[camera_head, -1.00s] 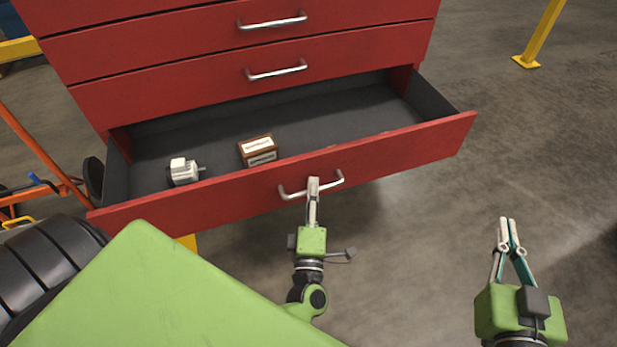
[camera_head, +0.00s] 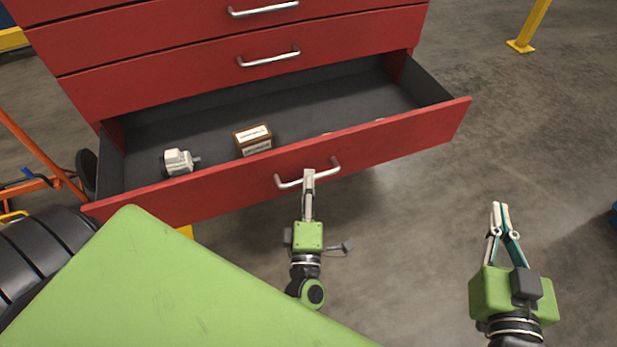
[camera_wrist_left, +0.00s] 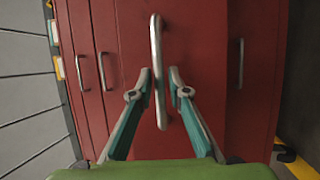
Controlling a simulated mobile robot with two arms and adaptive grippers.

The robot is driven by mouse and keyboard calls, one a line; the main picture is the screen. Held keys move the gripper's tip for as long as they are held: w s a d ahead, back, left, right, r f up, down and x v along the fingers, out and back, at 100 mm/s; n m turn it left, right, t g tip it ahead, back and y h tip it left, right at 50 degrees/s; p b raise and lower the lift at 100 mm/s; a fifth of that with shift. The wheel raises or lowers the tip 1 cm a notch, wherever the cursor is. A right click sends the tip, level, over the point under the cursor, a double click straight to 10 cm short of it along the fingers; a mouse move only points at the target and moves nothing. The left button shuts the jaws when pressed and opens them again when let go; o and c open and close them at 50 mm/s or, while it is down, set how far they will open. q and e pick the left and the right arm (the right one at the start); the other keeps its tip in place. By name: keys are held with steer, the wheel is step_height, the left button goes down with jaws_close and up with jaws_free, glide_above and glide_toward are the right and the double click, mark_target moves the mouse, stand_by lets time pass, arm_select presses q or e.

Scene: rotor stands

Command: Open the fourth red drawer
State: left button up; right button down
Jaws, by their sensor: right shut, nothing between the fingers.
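The red drawer (camera_head: 225,185) is pulled out of the cabinet. Its dark interior shows in the head view, with a white motor-like part (camera_head: 178,162) and a small brown box (camera_head: 253,139) inside. My left gripper (camera_head: 308,173) is at the drawer's metal handle (camera_head: 289,183). In the left wrist view, its fingers (camera_wrist_left: 160,74) stand on both sides of the handle (camera_wrist_left: 155,40), with narrow gaps beside the bar. My right gripper (camera_head: 500,207) is shut and empty over the floor, right of the drawer. The drawer's back is partly hidden by the cabinet.
Closed red drawers (camera_head: 190,85) with metal handles are above the open one. A yellow post (camera_head: 530,25) stands at upper right. An orange frame (camera_head: 40,150) and black ribbed object (camera_head: 45,255) are at left. Bare floor lies to the right.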

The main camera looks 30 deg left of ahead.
arm_select(q)
steer(key=v, duration=1)
steer(key=shift+s+d, duration=0.2)
steer(key=shift+s, duration=0.1)
